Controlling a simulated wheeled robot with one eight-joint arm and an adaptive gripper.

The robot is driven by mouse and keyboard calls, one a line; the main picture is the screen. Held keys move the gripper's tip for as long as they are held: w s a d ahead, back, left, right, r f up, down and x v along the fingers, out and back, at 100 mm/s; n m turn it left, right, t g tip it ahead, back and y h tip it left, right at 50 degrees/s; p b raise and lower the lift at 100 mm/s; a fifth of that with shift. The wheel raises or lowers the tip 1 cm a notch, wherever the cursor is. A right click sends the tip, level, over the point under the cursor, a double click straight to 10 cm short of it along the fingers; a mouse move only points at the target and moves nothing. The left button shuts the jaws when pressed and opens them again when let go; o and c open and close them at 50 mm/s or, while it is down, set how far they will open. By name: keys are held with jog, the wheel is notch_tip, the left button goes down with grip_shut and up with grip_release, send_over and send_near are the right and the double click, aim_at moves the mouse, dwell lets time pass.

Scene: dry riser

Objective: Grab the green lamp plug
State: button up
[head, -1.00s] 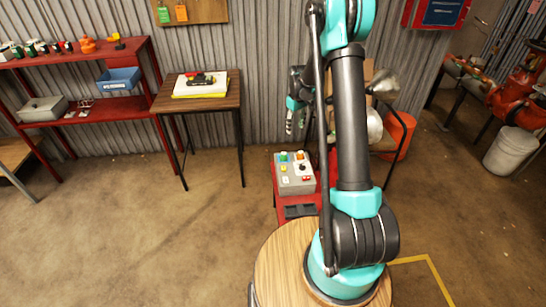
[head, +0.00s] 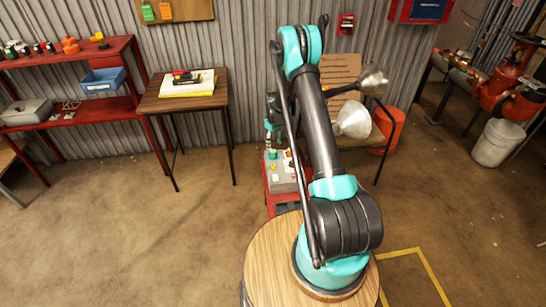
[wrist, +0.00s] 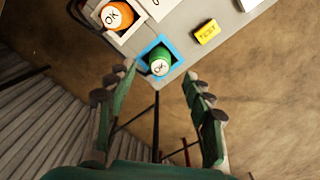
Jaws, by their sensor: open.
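The green lamp plug (wrist: 159,62), a round green cap marked OK, sits in a blue square frame at a corner of the grey control box (wrist: 228,14). In the head view the grey box (head: 284,182) stands on a red stand, and the plug looks like a small green spot beneath my gripper. My gripper (wrist: 160,72) is open and empty, its two green fingers on either side of the plug in the wrist view. I cannot tell how far the fingertips are above it. In the head view my gripper (head: 270,138) hangs over the box's far left corner.
An orange OK plug (wrist: 117,15) and a yellow TEST button (wrist: 207,31) are near the green one on the box. A lamp with a metal shade (head: 353,120) stands to the right. A wooden table (head: 185,101) and red shelves (head: 100,108) are at left.

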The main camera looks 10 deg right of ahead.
aim_at(274, 151)
jog(key=shift+a+f, duration=0.1)
jog(key=shift+f, duration=3.05)
jog(key=shift+c, duration=0.4)
grip_shut()
jog(key=shift+r, duration=0.15)
